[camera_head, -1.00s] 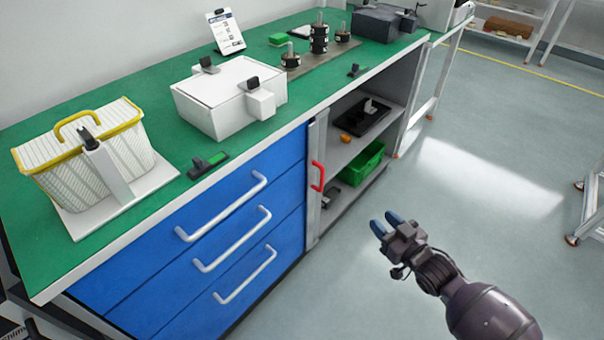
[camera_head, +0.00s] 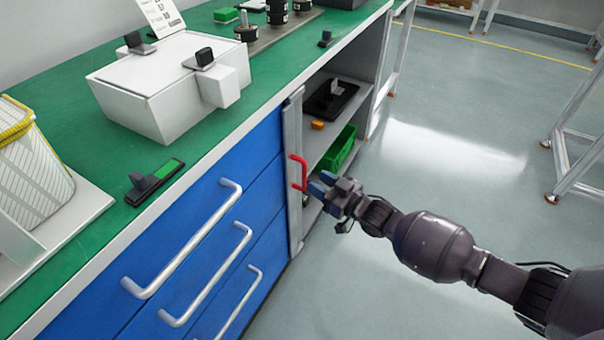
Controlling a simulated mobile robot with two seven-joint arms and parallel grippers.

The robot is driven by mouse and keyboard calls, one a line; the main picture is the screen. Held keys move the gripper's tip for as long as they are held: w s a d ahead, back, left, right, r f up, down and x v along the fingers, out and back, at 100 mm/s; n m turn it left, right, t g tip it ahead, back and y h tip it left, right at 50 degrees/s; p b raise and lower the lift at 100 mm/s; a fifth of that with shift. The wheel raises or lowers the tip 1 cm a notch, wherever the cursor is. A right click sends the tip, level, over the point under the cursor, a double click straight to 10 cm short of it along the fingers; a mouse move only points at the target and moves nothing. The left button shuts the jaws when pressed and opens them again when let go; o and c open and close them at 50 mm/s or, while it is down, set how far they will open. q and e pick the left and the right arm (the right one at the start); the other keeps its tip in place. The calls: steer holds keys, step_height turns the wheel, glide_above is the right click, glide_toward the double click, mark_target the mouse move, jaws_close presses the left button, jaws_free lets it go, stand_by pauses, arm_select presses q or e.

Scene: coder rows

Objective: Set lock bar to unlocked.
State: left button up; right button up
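A grey upright bar (camera_head: 292,165) with a red handle (camera_head: 299,173) stands at the right edge of the blue drawer front, beside the open shelf bay; it looks like the lock bar. My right gripper (camera_head: 321,183) is just right of the red handle, its two blue fingers pointing left towards it. The fingers are a little apart, with nothing seen between them. Whether a fingertip touches the handle I cannot tell. My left gripper is not in view.
Blue drawers (camera_head: 212,268) with pale handles are left of the bar. A green bin (camera_head: 340,150) and a black tray (camera_head: 331,103) are in the bay. A white box (camera_head: 165,85) and a small black switch (camera_head: 152,184) are on the green bench top.

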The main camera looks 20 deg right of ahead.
mark_target(304, 186)
steer(key=shift+b+x, duration=0.65)
steer(key=shift+x, duration=2.2)
steer(key=shift+c, duration=0.2)
jaws_close()
